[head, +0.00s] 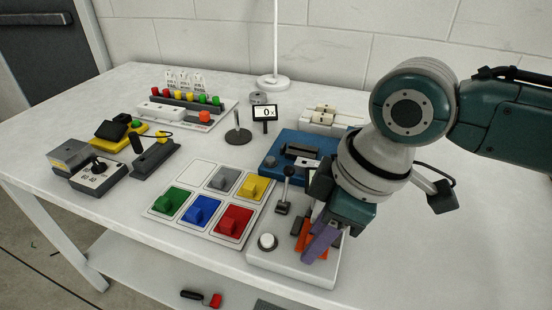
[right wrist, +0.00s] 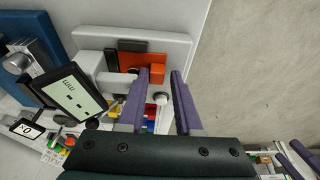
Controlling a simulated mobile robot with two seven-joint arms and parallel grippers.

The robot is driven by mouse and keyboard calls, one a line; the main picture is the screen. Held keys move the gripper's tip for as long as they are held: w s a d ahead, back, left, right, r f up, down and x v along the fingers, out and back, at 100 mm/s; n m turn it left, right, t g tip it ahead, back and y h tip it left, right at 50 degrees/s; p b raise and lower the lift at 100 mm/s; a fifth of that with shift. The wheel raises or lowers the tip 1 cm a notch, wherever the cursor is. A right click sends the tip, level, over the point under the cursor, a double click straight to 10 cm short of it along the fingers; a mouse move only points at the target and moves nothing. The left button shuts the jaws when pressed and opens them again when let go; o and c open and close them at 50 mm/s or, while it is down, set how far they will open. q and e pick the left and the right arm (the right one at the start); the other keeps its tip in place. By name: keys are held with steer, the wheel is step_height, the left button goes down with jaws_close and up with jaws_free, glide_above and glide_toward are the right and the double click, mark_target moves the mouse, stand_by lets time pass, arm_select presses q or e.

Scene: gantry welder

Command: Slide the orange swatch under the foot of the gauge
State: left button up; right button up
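The orange swatch (right wrist: 142,62) lies flat on the white base plate of the gauge (right wrist: 174,46), with a raised orange tab (right wrist: 157,74) at one end. In the head view the swatch (head: 306,243) is partly behind my fingers. The gauge's screen (right wrist: 75,97), marked mm, is at the left in the right wrist view. A white gauge arm (right wrist: 112,79) reaches toward the swatch; its foot cannot be made out clearly. My right gripper (right wrist: 161,70) is open, its purple fingers pointing at the swatch with the tab between their tips. Contact cannot be told. My left gripper is out of view.
A white button (head: 267,241) sits on the gauge plate. To its left is a tray of coloured blocks (head: 182,228). A blue device (head: 283,145) stands behind, and a small display (head: 265,112) beyond it. The table's front edge is close to the gauge plate.

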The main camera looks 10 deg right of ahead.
steer(key=shift+w+d, duration=0.15)
steer(key=shift+d, duration=0.1)
steer(key=p+v, duration=0.2)
steer(key=v, duration=0.8)
steer(key=shift+a, duration=0.2)
steer(key=s+a+r+m+t+y+p, duration=0.1)
steer(key=s+a+r+m+p, duration=0.15)
steer(key=s+a+p, duration=0.35)
steer(key=s+d+r+m+h+p, duration=0.35)
steer(key=s+d+m, duration=0.35)
steer(key=s+d, duration=0.3)
steer(key=w+p+v, duration=0.2)
steer(key=p+v, duration=0.9)
steer(key=p, duration=0.1)
steer(key=w+r+p+v, duration=0.1)
steer(key=w+p+v, duration=0.2)
steer(key=p+v, duration=0.9)
steer(key=w+r+p+v, duration=0.1)
steer(key=w+p+v, duration=0.2)
steer(key=p+v, duration=0.9)
steer(key=shift+w+a+r+t, duration=0.2)
steer(key=shift+w+t, duration=0.2)
steer(key=shift+w, duration=0.1)
